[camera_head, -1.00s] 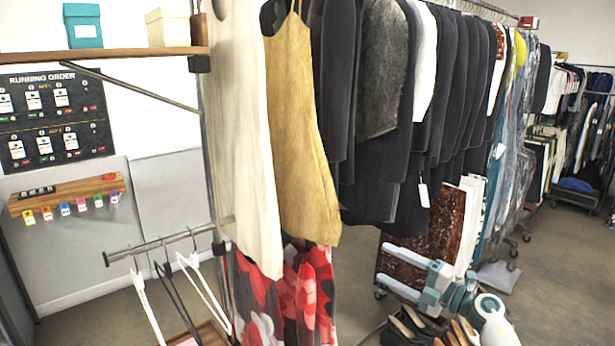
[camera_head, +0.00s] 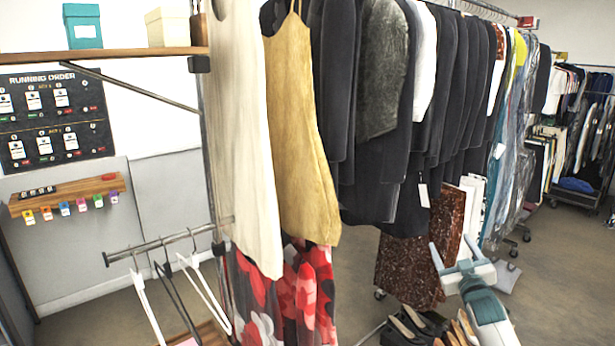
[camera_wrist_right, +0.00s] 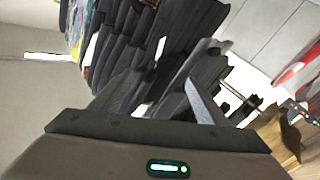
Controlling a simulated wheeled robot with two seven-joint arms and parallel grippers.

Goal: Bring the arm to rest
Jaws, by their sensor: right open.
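My right gripper (camera_head: 452,246) is at the lower right of the head view, in front of the garment rail, with its fingers pointing up and away. It is open, with nothing between its fingers. In the right wrist view its two grey fingers (camera_wrist_right: 158,84) stand apart, and dark garments (camera_wrist_right: 135,50) show blurred beyond them. My left gripper is not in view.
A rail of dark coats (camera_head: 440,100), a gold dress (camera_head: 300,130) and a cream garment (camera_head: 240,130) fills the middle. Shoes (camera_head: 410,328) lie below my right gripper. Empty hangers (camera_head: 205,290) hang lower left. Bare floor (camera_head: 565,270) lies at right.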

